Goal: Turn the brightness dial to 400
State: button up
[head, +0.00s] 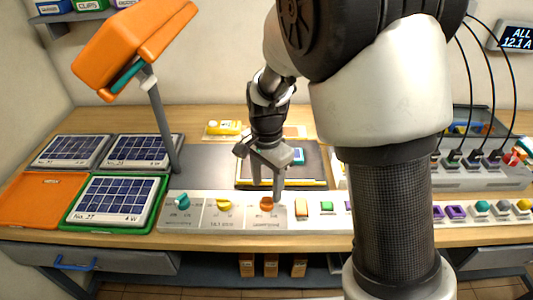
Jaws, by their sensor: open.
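The control panel (240,223) is a long light strip along the front of the bench. On it are a teal dial (182,201), a yellow dial (223,204) and an orange dial (267,204). The small print under the orange dial seems to read brightness, but its scale numbers and setting are too small to read. My gripper (267,187) points down just above and behind the orange dial, jaws open, with nothing between them. One finger comes down close to the dial's right side; I cannot tell whether it touches.
An orange lamp (135,45) on a grey post stands at the left. Solar panels (116,201) lie below it. Colored buttons (327,207) sit right of the dials. A dark-framed tray (313,172) lies behind the panel. A cabled charger block (480,178) stands at the right.

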aim_at(267, 198)
notch_tip(267, 198, up, 12)
jog(key=p, duration=0.1)
jog(key=shift+r, duration=0.15)
dwell(0.3)
jog(key=s+d+r+n+t+p, duration=0.2)
jog(key=s+d+r+n+p, duration=0.1)
jog(key=s+d+r, duration=0.3)
jog(key=s+d+r+n+t+p, duration=0.3)
jog(key=s+d+r+n, duration=0.3)
jog(key=s+r, duration=0.3)
jog(key=shift+s+d+n+t, duration=0.25)
jog(key=shift+s+n+t, duration=0.05)
jog(key=shift+s, duration=0.85)
